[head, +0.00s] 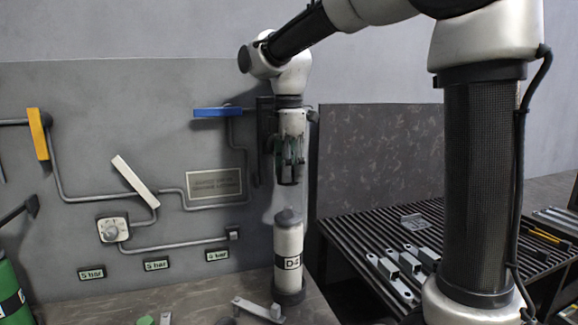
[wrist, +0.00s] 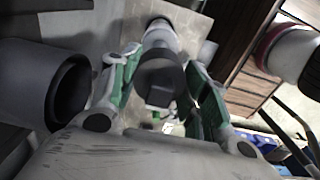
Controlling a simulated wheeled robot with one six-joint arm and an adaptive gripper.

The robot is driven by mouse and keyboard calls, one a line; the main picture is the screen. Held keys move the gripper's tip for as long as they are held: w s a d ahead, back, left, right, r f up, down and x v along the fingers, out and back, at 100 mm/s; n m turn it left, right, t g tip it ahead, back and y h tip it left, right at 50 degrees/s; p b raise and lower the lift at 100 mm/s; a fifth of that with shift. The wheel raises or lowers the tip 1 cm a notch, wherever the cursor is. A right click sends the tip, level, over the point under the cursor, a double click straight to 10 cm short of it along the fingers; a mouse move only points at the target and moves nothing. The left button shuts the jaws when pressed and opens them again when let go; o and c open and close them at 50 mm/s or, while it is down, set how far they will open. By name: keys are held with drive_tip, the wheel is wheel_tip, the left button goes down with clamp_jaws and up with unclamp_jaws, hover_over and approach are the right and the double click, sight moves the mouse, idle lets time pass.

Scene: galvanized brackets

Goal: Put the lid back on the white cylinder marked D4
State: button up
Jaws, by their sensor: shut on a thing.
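The white cylinder (head: 288,245) stands upright at the foot of the grey panel in the head view. It has a grey top and a dark base. Its label starts with D; the second character is hard to read. My gripper (head: 289,172) is straight above it, pointing down, with a clear gap between them. In the wrist view its green-padded fingers (wrist: 163,72) are shut on a dark round piece, which looks like the lid (wrist: 160,82). The white cylinder's body (wrist: 160,36) shows beyond it. The lid's underside is hidden.
The panel carries pipes, a blue handle (head: 218,112), a white lever (head: 135,181) and a yellow handle (head: 39,134). A bracket (head: 258,309) lies on the bench before the cylinder. A slatted rack (head: 350,240) with several metal brackets is at right. A green cylinder (head: 10,290) stands far left.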

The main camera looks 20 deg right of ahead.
drive_tip(key=shift+f, duration=2.9)
drive_tip(key=shift+f, duration=0.15)
drive_tip(key=o, duration=1.1)
drive_tip(key=o, duration=0.5)
drive_tip(key=shift+c, duration=0.2)
